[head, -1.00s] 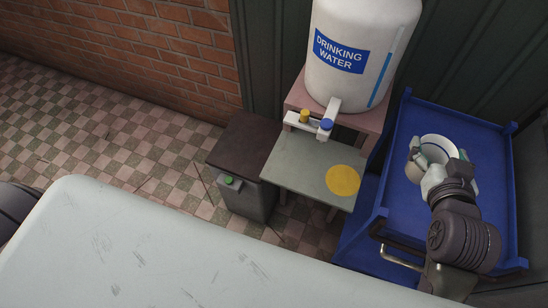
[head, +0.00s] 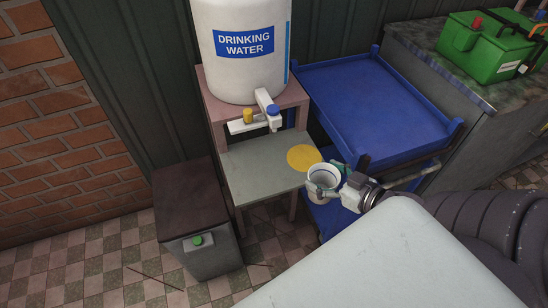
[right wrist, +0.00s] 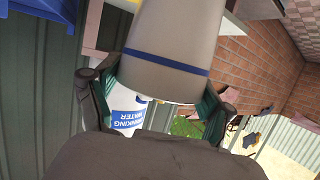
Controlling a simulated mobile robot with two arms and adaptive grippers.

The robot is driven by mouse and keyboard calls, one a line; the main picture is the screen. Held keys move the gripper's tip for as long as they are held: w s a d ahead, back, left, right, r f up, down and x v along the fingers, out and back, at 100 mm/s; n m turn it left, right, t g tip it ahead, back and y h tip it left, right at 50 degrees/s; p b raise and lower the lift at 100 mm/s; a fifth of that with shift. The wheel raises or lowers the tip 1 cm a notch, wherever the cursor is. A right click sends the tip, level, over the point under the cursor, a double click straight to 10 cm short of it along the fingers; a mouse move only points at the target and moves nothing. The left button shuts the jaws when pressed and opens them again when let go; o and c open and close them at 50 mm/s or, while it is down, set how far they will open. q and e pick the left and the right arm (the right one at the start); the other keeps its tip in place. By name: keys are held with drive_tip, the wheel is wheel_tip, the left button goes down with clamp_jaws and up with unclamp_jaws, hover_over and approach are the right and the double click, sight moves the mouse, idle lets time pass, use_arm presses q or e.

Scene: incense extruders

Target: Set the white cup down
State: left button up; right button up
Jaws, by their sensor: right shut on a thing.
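The white cup (head: 322,178) is in my right gripper (head: 328,180), beside the front right corner of the grey-green stand and close to the yellow round spot (head: 304,158) on it. In the right wrist view the cup (right wrist: 172,35) with its blue band lies between the two fingers of the right gripper (right wrist: 160,95). The gripper is shut on the cup. The cup looks upright, its opening facing up in the head view. I cannot tell whether its base touches anything. My left gripper is not in view.
A drinking water tank (head: 240,75) with a tap (head: 268,108) stands on a pink stool (head: 212,100) behind the low stand (head: 255,170). A blue tray cart (head: 375,105) is at right. A dark bin (head: 195,215) stands left. Green boxes (head: 485,50) sit on a counter.

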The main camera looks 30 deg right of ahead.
drive_tip(key=shift+w+d, duration=0.1)
drive_tip(key=shift+w, duration=0.25)
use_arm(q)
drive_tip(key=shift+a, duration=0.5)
use_arm(e)
drive_tip(key=shift+w+r+x, duration=0.15)
drive_tip(key=shift+r+x, duration=0.25)
drive_tip(key=shift+x, duration=2.5)
drive_tip(key=shift+w+r+x, duration=0.15)
drive_tip(key=shift+r+x, duration=0.3)
drive_tip(key=shift+x, duration=2.4)
drive_tip(key=shift+w+r+x, duration=0.15)
drive_tip(key=shift+r+x, duration=0.25)
drive_tip(key=shift+x, duration=2.5)
drive_tip(key=o, duration=1.2)
drive_tip(key=shift+r, duration=0.1)
use_arm(q)
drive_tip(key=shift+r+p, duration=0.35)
drive_tip(key=shift+p, duration=0.15)
use_arm(e)
drive_tip(key=v, duration=1.2)
drive_tip(key=shift+a, duration=0.2)
